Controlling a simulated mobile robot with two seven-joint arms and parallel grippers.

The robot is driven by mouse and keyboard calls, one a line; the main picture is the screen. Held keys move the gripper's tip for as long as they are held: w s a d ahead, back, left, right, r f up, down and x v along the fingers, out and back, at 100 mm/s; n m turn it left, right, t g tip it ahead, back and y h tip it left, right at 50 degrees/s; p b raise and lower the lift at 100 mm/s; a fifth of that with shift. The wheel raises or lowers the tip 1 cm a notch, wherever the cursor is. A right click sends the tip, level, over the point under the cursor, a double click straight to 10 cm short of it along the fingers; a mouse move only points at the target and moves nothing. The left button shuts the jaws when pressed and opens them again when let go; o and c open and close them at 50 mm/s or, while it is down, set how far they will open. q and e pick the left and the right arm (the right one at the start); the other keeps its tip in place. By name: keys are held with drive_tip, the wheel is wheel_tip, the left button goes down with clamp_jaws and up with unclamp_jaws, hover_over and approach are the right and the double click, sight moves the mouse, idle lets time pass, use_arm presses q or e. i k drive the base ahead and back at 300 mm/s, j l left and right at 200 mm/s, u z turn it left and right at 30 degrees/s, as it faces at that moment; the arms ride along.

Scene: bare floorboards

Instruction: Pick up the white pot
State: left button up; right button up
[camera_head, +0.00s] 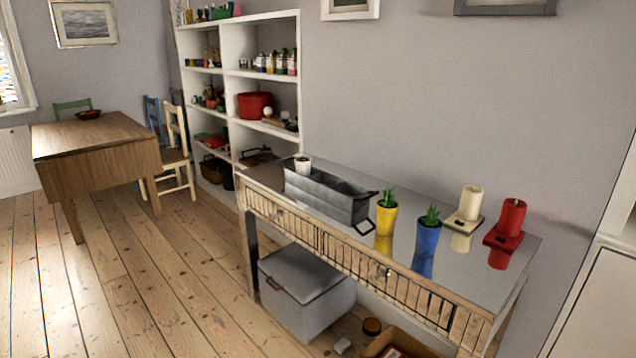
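A small white pot (303,165) shows at the left end of the long grey box (330,202) on the console table (404,243). Its lower part is hidden by the box, and I cannot tell whether it stands inside the box or behind it. Its top looks dark. Neither of my grippers is in the head view.
On the same table, a yellow pot (385,219) and a blue pot (427,239) hold green plants. A cream candle (471,203) and a red candle (511,217) stand further right. A grey storage box (306,290) sits underneath. Floorboards (150,270) at left are clear.

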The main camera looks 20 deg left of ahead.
sight(303, 164)
drive_tip(key=i+j+z, duration=0.15)
drive_tip(key=i+j, duration=0.15)
drive_tip(key=i+j+z, duration=0.1)
drive_tip(key=i+j, duration=0.15)
drive_tip(key=j, duration=0.25)
drive_tip(key=i+j+z, duration=0.15)
drive_tip(key=j, duration=0.3)
drive_tip(key=i+j+z, duration=0.1)
drive_tip(key=i+j, duration=0.25)
drive_tip(key=j, duration=0.15)
drive_tip(key=i+j+z, duration=0.15)
drive_tip(key=j, duration=0.35)
drive_tip(key=i+j+z, duration=0.1)
drive_tip(key=i+j, duration=0.15)
drive_tip(key=j, duration=0.25)
drive_tip(key=i+j+z, duration=0.15)
drive_tip(key=j, duration=0.4)
drive_tip(key=i+j+z, duration=0.1)
drive_tip(key=j, duration=0.45)
drive_tip(key=i, duration=0.05)
